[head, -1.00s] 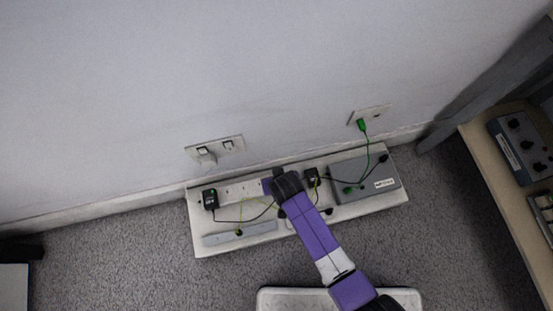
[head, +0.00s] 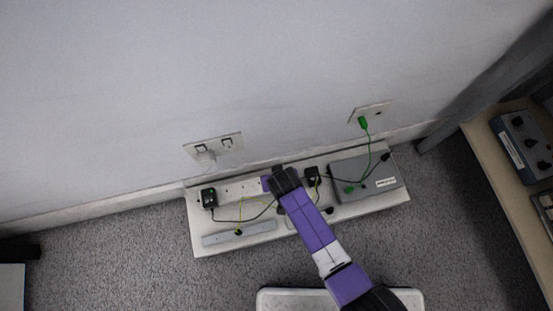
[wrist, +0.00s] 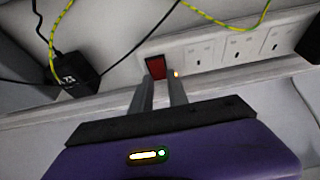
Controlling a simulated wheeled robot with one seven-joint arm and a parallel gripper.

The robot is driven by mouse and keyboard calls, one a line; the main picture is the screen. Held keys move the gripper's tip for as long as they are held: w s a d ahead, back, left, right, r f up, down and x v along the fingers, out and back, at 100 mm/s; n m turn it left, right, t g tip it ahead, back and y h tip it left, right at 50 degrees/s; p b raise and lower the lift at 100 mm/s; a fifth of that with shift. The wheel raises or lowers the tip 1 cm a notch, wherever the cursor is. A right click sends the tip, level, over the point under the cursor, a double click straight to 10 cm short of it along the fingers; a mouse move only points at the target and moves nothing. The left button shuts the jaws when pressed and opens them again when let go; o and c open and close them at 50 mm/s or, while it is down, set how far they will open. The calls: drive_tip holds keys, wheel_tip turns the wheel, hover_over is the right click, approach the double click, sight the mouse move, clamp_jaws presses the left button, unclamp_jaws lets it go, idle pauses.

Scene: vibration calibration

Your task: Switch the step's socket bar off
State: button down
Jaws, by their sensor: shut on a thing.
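The step's socket bar (head: 236,191) is a white strip of outlets at the back of the white step (head: 200,241). In the wrist view, the socket bar (wrist: 235,50) runs to the right, with a red rocker switch (wrist: 156,67) at its left end. A small orange light (wrist: 177,73) glows beside the switch. My gripper (wrist: 160,81) has its two fingers close together at the red switch, one on each side of its lower part, shut on it. In the head view, my purple arm hides the switch end of the bar.
A black plug (head: 209,198) sits at the bar's left end. A black adapter (head: 312,175) and a grey box (head: 362,180) with green plugs are on the right. Loose cables cross the step. Wall sockets (head: 213,146) are above. A bench (head: 500,175) stands at right.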

drive_tip(key=shift+w+r+g+p, duration=0.1)
drive_tip(key=shift+w+g+p, duration=0.2)
drive_tip(key=shift+g, duration=0.3)
drive_tip(key=shift+a+f+g+h, duration=0.1)
drive_tip(key=shift+f+g+h, duration=0.25)
drive_tip(key=shift+g, duration=0.35)
drive_tip(key=shift+r, duration=0.1)
drive_tip(key=c, duration=1.3)
unclamp_jaws()
drive_tip(key=r+p, duration=0.1)
drive_tip(key=r, duration=0.1)
drive_tip(key=r+p, duration=0.2)
drive_tip(key=r, duration=0.1)
drive_tip(key=s+r+p, duration=0.1)
drive_tip(key=r, duration=0.1)
drive_tip(key=shift+r+p, duration=0.3)
drive_tip(key=shift+r, duration=0.1)
